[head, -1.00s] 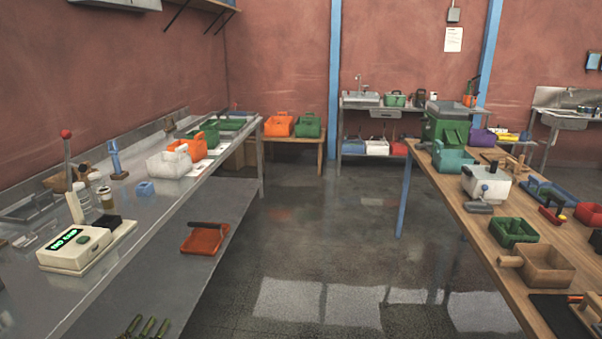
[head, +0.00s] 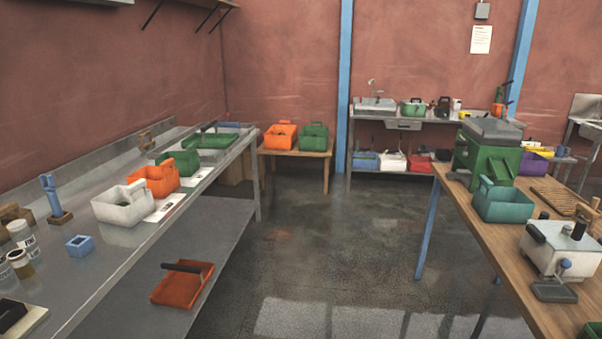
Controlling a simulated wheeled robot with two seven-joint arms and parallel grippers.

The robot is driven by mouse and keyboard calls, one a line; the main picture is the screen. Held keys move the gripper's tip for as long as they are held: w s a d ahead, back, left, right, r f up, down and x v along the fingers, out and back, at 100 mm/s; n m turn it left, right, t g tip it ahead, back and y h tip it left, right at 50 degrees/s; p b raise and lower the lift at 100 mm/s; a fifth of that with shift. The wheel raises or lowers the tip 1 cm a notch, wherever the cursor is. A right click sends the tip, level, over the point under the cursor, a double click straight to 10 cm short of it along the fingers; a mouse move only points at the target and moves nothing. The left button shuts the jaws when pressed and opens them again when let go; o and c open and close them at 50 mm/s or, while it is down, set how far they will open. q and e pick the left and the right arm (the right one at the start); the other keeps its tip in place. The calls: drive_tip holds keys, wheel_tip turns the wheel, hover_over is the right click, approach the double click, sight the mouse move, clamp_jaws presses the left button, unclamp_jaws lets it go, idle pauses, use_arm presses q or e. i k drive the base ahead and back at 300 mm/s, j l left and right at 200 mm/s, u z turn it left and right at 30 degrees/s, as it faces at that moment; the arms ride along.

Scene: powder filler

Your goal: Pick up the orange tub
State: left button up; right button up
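Two orange tubs show in the head view. One orange tub (head: 157,182) stands upright on the left steel bench, between a white tub (head: 122,206) in front and a green tub (head: 180,163) behind. Another orange tub (head: 280,136) stands on a small wooden table at the back, beside a green tub (head: 314,137). Neither gripper is in view.
The steel bench (head: 75,285) runs along the left, with a red-orange tray (head: 182,287) on its lower shelf. A wooden table (head: 480,240) on the right holds a teal tub (head: 502,203) and a green machine (head: 485,155). The floor (head: 330,250) between them is clear.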

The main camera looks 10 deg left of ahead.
sight(163, 179)
drive_tip(key=i+u, duration=0.15)
drive_tip(key=i, duration=0.4)
drive_tip(key=i+l+u, duration=0.15)
drive_tip(key=i, duration=0.4)
drive_tip(key=i+u, duration=0.15)
drive_tip(key=i, duration=0.4)
